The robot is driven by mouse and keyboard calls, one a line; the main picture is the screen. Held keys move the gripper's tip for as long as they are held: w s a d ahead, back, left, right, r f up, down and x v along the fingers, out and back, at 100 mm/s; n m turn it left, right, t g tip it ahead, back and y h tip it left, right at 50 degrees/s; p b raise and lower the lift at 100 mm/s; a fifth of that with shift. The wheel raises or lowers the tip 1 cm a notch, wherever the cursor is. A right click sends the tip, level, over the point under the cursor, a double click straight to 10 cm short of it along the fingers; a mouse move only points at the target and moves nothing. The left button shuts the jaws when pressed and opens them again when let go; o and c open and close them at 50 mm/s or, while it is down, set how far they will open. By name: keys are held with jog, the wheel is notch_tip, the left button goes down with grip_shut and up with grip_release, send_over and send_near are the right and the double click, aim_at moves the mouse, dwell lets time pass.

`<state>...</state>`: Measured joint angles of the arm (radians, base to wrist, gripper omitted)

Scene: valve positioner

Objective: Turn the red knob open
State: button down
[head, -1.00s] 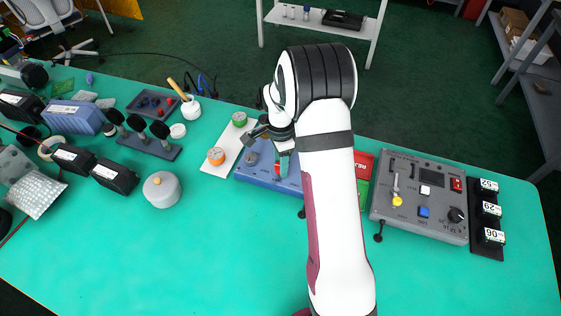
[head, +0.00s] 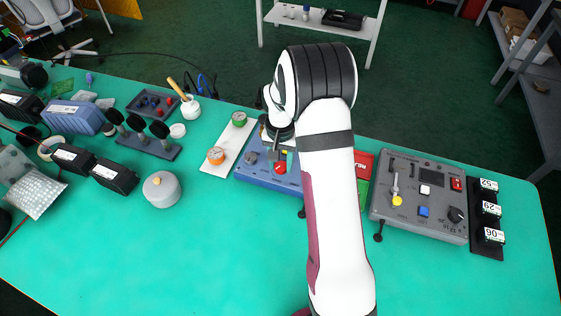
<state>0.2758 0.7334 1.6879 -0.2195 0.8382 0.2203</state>
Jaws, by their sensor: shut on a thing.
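The blue valve box (head: 254,177) lies near the middle of the table, partly hidden behind my arm. The red knob (head: 279,169) shows on its top, just left of my forearm. A grey knob (head: 250,158) sits on the same box to the left, apart from the gripper.
Left of the box is a white board (head: 226,153) with an orange knob (head: 216,155) and a green knob (head: 239,119). A grey control panel (head: 432,173) stands right of my arm. A grey round pot (head: 162,190) is at left; the front table is clear.

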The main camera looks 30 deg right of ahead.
aim_at(281, 166)
jog(key=n, duration=0.5)
jog(key=shift+n, duration=0.6)
jog(key=shift+c, duration=2.1)
grip_release()
notch_tip(281, 166, up, 16)
jog(key=shift+f, duration=0.1)
